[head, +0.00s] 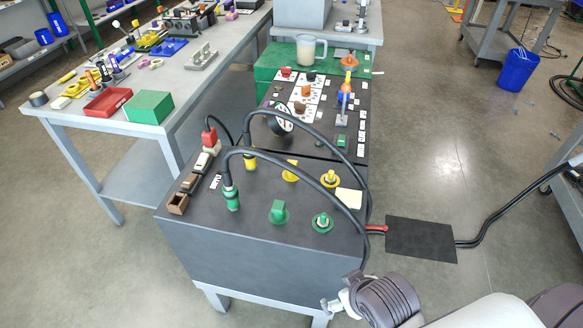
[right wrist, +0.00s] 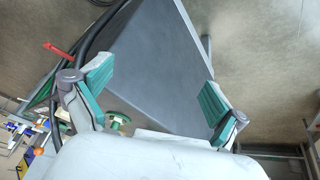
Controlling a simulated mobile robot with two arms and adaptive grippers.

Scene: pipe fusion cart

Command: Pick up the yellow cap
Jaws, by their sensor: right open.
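A small yellow cap (head: 290,172) with a raised grip stands on the dark top of the cart (head: 190,238), toward its middle. A round yellow fitting (head: 329,179) is to its right and a yellow plug (head: 249,158) on a black cable is to its left. My right gripper (head: 338,302) is at the cart's front right corner, well apart from the cap. In the right wrist view my right gripper (right wrist: 155,95) is open and empty, with the cart's grey side beyond its fingers. I cannot make out the yellow cap there. My left gripper is not in view.
Black cables arch over the cart top from the green plug (head: 232,198) and the yellow plug. A green cap (head: 279,211) and green round fitting (head: 322,222) sit nearer the front. A dark mat (head: 420,239) lies right of the cart. A cluttered workbench (head: 100,122) stands left.

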